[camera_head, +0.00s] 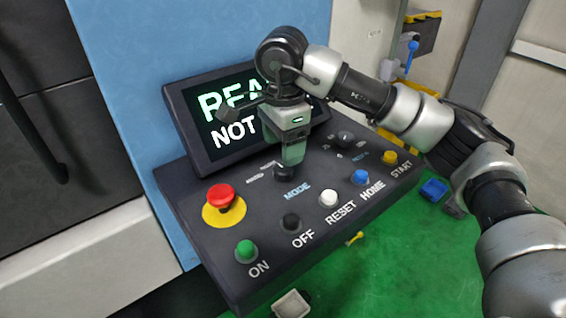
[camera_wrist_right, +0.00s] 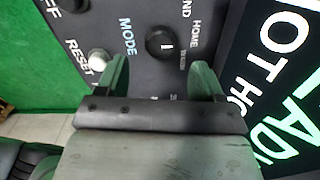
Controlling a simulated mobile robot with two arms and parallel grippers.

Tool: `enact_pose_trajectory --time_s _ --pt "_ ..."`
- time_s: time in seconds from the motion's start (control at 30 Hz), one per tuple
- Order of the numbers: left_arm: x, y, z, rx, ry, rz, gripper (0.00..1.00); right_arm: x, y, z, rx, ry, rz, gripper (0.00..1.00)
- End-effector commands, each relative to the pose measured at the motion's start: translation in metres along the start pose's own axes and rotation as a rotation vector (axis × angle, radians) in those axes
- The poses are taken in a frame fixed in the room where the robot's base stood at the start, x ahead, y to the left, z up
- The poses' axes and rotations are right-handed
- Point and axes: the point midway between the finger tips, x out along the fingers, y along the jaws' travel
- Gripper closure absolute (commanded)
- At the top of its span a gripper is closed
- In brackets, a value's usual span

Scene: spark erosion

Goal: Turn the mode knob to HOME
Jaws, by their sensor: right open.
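The mode knob (camera_head: 284,172) is a small black round knob beside the blue MODE label on the dark control panel (camera_head: 325,225). In the right wrist view the knob (camera_wrist_right: 160,43) shows a short white pointer mark, with HOME lettering close by to its right. I cannot tell exactly which label the mark points at. My right gripper (camera_head: 292,158) hangs over the knob from above, fingers pointing down. In the wrist view its two fingers (camera_wrist_right: 161,70) are spread apart with nothing between them; the knob lies just beyond the gap. My left gripper is not in view.
A red stop button (camera_head: 221,196) on a yellow plate and green (camera_head: 246,250), black (camera_head: 291,222), white (camera_head: 328,198), blue (camera_head: 359,177) and yellow (camera_head: 389,157) buttons surround the knob. A second black knob (camera_head: 345,138) is at right. A tilted screen (camera_head: 200,125) stands behind.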

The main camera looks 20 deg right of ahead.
Motion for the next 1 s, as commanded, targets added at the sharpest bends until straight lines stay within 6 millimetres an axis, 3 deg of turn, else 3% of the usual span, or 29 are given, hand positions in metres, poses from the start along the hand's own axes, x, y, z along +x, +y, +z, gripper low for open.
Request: enact_pose_trajectory --time_s 0.1,0.3,0.8,1.0 --pt "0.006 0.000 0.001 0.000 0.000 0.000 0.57 -0.022 -0.001 0.000 0.001 0.000 -0.004 0.32" --pt "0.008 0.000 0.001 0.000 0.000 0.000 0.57 -0.047 -0.001 0.000 0.000 0.000 -0.001 0.32" --pt "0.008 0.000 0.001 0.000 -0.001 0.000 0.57 -0.052 0.000 0.000 0.000 0.000 0.000 0.32" --pt "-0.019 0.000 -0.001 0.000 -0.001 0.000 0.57 -0.079 0.000 0.000 0.000 0.000 0.000 0.32"
